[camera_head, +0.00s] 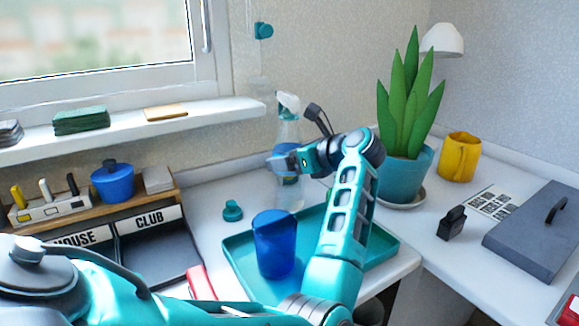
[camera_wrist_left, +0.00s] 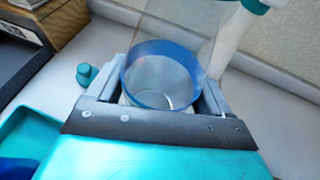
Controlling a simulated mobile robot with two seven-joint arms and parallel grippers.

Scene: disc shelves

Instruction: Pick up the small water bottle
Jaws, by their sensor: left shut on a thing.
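My left gripper (camera_head: 284,162) reaches across the tray on my arm and is at the back of the desk, in front of the spray bottle (camera_head: 288,106). In the left wrist view the jaws (camera_wrist_left: 160,100) are shut on a clear round bottle with a blue band (camera_wrist_left: 162,62), taken to be the small water bottle. In the head view its clear lower part (camera_head: 290,193) shows below the gripper, near the desk top. I cannot tell whether it touches the desk. My right gripper is not in view.
A blue cup (camera_head: 274,250) stands on the teal tray (camera_head: 392,250). A small teal object (camera_head: 232,211) lies left of the held bottle. A potted plant (camera_head: 405,170) and yellow mug (camera_head: 458,157) stand to the right. A wooden organiser (camera_head: 165,197) is left.

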